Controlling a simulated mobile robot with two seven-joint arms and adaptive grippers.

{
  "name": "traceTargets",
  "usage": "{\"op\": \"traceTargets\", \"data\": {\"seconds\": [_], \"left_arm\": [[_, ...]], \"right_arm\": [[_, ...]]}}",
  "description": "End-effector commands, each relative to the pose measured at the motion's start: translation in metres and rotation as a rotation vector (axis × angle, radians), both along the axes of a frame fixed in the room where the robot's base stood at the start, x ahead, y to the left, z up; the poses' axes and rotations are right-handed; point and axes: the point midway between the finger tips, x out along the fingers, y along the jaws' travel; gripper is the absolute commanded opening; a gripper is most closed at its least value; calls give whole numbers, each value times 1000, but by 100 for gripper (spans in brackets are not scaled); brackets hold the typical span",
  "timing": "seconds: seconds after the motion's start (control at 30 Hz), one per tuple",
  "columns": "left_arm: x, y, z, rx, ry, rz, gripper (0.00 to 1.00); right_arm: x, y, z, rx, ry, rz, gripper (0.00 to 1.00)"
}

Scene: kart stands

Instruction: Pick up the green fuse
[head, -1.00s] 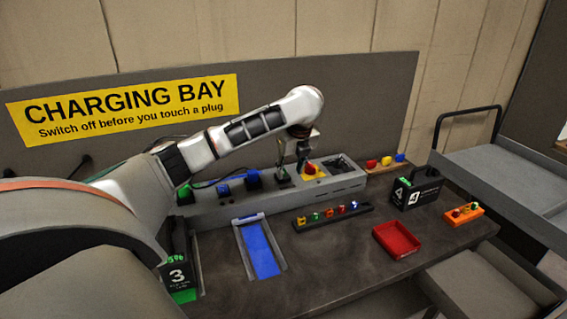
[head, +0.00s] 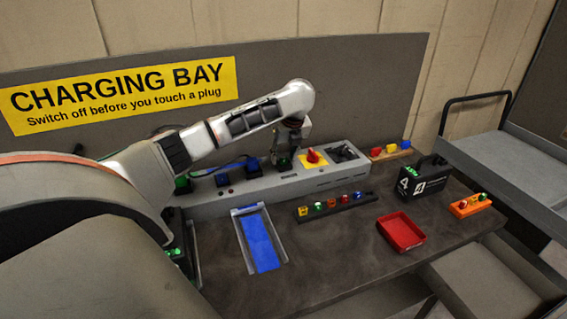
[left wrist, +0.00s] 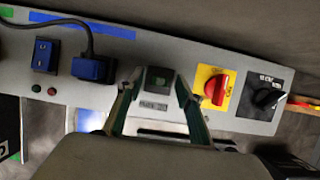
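My left gripper (head: 285,154) is low over the grey charging console. A small green piece (head: 318,206) sits in the black strip in front of the console, and another (head: 483,197) in the orange holder at the right. My right gripper is not in view.
Right of the gripper are a red rotary switch (head: 313,156) on a yellow plate and a black knob (left wrist: 267,98). Blue plugs (left wrist: 89,68) are at its left. A blue-floored tray (head: 260,241) and a red tray (head: 402,231) stand on the dark table, with bare surface between them.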

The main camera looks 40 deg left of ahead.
Motion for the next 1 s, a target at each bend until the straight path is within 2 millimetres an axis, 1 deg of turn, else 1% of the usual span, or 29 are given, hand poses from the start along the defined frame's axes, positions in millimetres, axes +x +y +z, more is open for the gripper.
{"op": "traceTargets", "data": {"seconds": [0.1,0.3,0.37,0.4,0.43,0.8,0.93,1.0], "left_arm": [[1,2,-5,0,-1,0,36],[1,2,-5,0,-1,0,36],[1,2,-5,0,-1,0,21],[1,2,-5,1,-1,-1,10],[1,2,-5,1,-1,-1,6],[1,2,-4,0,-1,0,5],[2,2,2,1,-2,-2,5],[2,2,8,0,-3,-1,5]], "right_arm": [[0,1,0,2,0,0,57],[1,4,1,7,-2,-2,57],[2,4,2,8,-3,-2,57],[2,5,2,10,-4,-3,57],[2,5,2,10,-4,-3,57],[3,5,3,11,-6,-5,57],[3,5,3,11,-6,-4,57],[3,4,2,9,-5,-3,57]]}}
